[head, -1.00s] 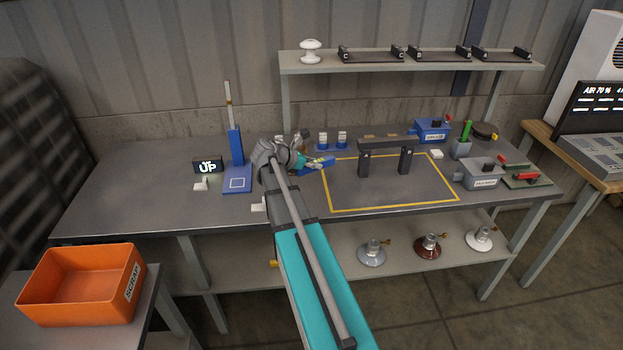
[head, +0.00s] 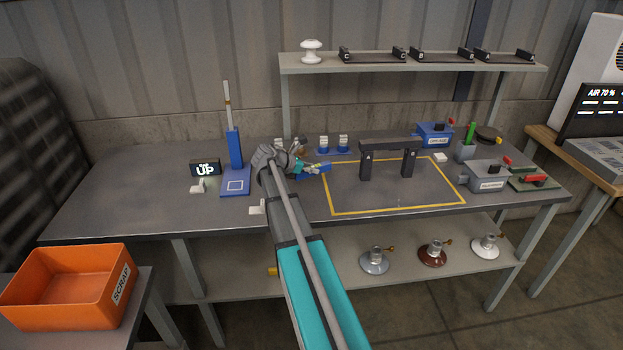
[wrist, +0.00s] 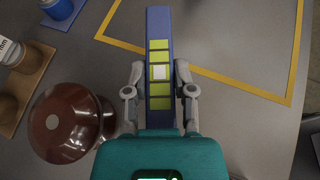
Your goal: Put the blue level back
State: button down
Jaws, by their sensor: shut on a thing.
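The blue level (head: 318,169) is a long blue bar with yellow-green windows and a pale square along its top. It is held near the left edge of the yellow outline (head: 396,211). In the wrist view the level (wrist: 158,28) points straight away from me. My gripper (wrist: 159,88) is shut on it, with one finger on each long side; my gripper (head: 299,166) also shows in the head view. I cannot tell the level's exact height above the bench. My arm hides part of the bench behind and below it.
A dark bridge-like stand (head: 390,146) stands inside the outline. A blue post gauge (head: 235,150) and an "UP" display (head: 205,168) stand to the left. The bench's front left is mostly clear.

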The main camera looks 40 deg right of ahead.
aim_at(311, 183)
jog(key=shift+w+d+f+b, duration=0.25)
jog(key=shift+w+f+b, duration=0.15)
jog(key=shift+f+b, duration=1.6)
jog(key=shift+b, duration=0.05)
jog(key=shift+s+f, duration=0.1)
jog(key=shift+f, duration=0.1)
jog(key=shift+c, duration=2.2)
grip_release()
jog(key=shift+r, duration=0.25)
